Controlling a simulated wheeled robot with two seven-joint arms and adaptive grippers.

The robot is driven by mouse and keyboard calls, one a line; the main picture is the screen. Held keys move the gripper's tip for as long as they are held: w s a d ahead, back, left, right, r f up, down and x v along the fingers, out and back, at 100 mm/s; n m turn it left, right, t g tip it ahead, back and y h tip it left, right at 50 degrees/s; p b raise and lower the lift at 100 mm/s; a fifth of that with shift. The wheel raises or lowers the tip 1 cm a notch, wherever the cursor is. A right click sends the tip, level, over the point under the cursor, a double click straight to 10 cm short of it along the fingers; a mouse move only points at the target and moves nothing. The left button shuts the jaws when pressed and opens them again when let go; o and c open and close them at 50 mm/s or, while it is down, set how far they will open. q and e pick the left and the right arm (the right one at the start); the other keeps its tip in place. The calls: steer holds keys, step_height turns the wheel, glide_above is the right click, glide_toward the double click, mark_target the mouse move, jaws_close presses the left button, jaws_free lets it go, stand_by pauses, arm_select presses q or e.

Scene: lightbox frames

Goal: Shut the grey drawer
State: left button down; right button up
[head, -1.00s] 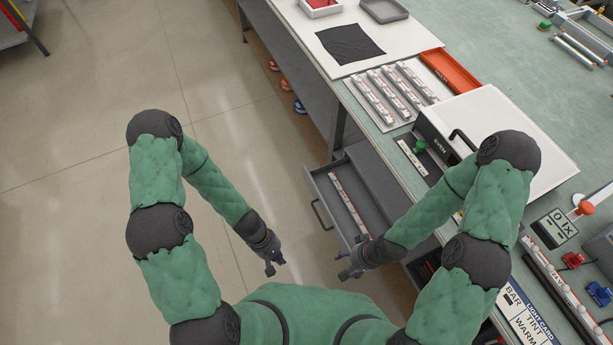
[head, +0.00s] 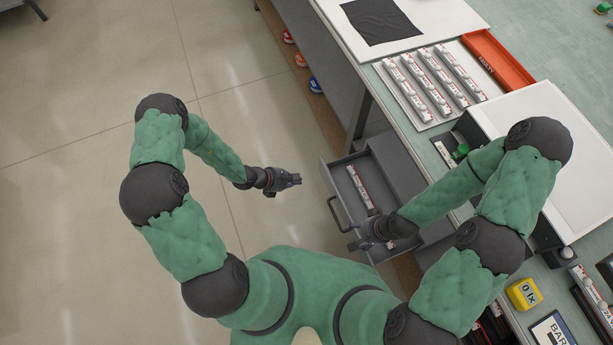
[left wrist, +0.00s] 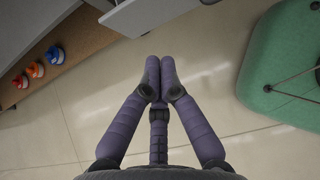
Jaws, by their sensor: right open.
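The grey drawer (head: 341,180) stands pulled out from under the bench, with a dark bar handle (head: 337,214) on its front. A white and red light strip (head: 361,187) lies inside it. My left gripper (head: 297,180) is shut and empty, left of the drawer front and apart from it, pointing towards it. In the left wrist view its fingers (left wrist: 158,68) meet, and the drawer (left wrist: 150,14) shows at the top edge. My right gripper (head: 358,240) is open over the near end of the drawer. I cannot tell if it touches it.
The bench (head: 415,144) carries a tray of light strips (head: 432,85), an orange tray (head: 498,62), a black cloth (head: 380,20) and a white panel (head: 535,150). A low shelf (head: 328,130) holds small coloured items. The floor (head: 240,110) left of the drawer is clear.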

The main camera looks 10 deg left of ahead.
mark_target(329, 178)
arm_select(q)
steer(key=shift+w+d+r+b+x, duration=0.3)
steer(key=shift+b+x, duration=0.45)
steer(key=shift+x, duration=1.2)
steer(key=shift+w+d+r+b+x, duration=0.1)
steer(key=shift+d+r+b+x, duration=0.45)
steer(key=shift+x, duration=1.45)
steer(key=shift+w+r+b+x, duration=0.2)
steer(key=shift+b+x, duration=0.7)
steer(key=shift+x, duration=1.05)
arm_select(e)
steer(key=shift+f, duration=2.35)
arm_select(q)
steer(key=shift+w+d, duration=0.15)
steer(key=shift+d, duration=0.05)
arm_select(e)
steer(key=f+b, duration=0.1)
steer(key=d+f+b, duration=0.1)
steer(key=w+f+b, duration=0.1)
steer(key=f+b, duration=0.1)
steer(key=shift+w+d, duration=0.1)
steer(key=shift+d, duration=0.3)
steer(key=shift+f, duration=0.15)
arm_select(q)
steer(key=w+d, duration=1.2)
steer(key=d, duration=0.4)
steer(key=shift+d, duration=0.35)
steer(key=shift+w, duration=0.1)
